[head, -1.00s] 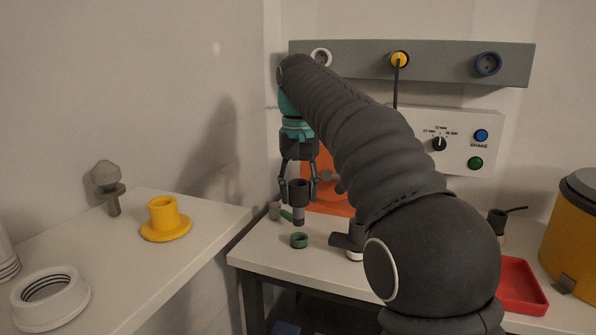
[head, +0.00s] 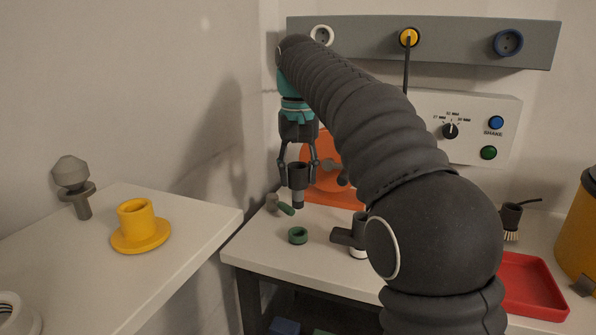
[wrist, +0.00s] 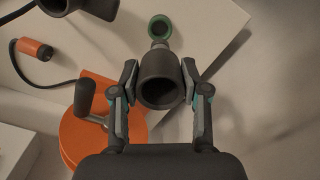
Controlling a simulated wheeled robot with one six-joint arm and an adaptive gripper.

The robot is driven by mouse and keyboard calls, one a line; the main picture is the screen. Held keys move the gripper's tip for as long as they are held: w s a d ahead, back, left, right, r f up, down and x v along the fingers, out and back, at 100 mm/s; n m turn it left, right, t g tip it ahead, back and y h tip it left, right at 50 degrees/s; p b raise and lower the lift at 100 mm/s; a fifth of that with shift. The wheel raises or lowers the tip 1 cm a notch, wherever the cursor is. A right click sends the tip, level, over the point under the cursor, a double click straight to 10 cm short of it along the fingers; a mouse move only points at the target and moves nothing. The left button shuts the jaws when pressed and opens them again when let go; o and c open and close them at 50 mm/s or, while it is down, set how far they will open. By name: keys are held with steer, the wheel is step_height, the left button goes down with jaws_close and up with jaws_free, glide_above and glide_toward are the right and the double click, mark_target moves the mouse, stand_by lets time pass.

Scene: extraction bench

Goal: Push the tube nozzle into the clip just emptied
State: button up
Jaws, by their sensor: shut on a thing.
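My gripper (head: 299,178) is shut on a dark grey, hollow, cup-like piece (wrist: 161,82) with a narrower grey tip pointing down; it looks like the tube nozzle. The piece is upright above the bench, with one finger on each side. A small green ring (head: 298,236) lies on the bench below it; in the wrist view the ring (wrist: 159,27) shows just beyond the tip, apart from it. The grey wall panel bears a white ring (head: 322,36), a yellow ring (head: 409,37) with a dark rod hanging at it, and a blue ring (head: 508,43). I cannot tell which is the emptied clip.
An orange round piece (wrist: 82,140) stands behind my gripper. A yellow flanged piece (head: 139,232) sits on the left table.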

mark_target(298, 201)
steer(key=shift+f+b, duration=1.55)
steer(key=shift+f, duration=1.1)
steer(key=shift+r+p, duration=0.1)
steer(key=shift+p, duration=0.95)
steer(key=shift+f+b, duration=0.8)
steer(key=shift+f, duration=0.6)
steer(key=o, duration=1.4)
steer(key=shift+c, duration=0.2)
steer(key=shift+r, duration=0.15)
step_height(298, 201, up, 7)
steer(key=shift+f, duration=0.2)
steer(key=shift+r, duration=0.35)
